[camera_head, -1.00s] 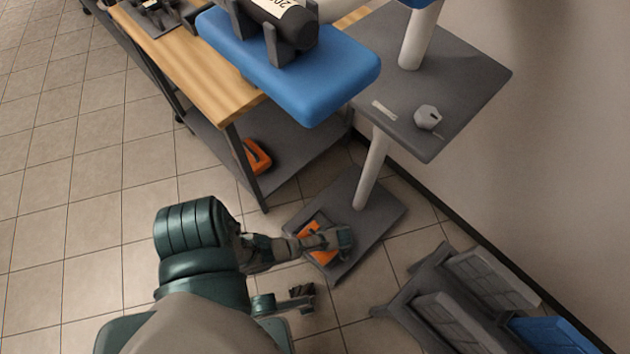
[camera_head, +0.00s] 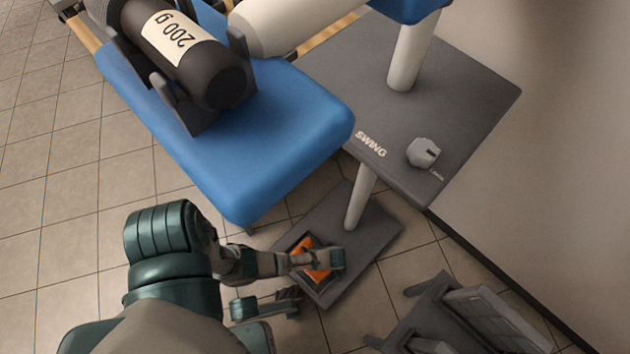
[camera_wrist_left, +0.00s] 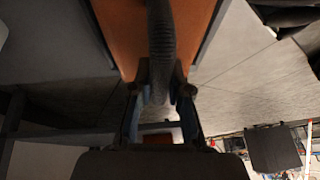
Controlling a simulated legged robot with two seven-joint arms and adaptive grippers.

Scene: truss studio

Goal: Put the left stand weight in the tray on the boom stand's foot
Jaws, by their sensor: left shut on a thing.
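An orange stand weight (camera_head: 312,262) is at the dark tray (camera_head: 328,287) on the boom stand's grey foot (camera_head: 382,238). My left gripper (camera_head: 334,260) is over it, partly covering it. In the left wrist view the gripper (camera_wrist_left: 160,95) is shut on the weight's dark ribbed handle (camera_wrist_left: 161,45). The orange body (camera_wrist_left: 122,30) lies beyond the fingers, between grey edges. Whether it rests on the tray floor, I cannot tell. A dark gripper-like end (camera_head: 286,300), probably my right gripper, is small and unclear below the left forearm.
A blue platform (camera_head: 225,165) carries a black cylinder (camera_head: 190,55) marked 200 g. A grey plate (camera_head: 440,90) marked SWING overhangs the foot, with a small grey knob (camera_head: 423,152). A grey frame-like object (camera_head: 480,320) stands at lower right. Bare tile floor lies left.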

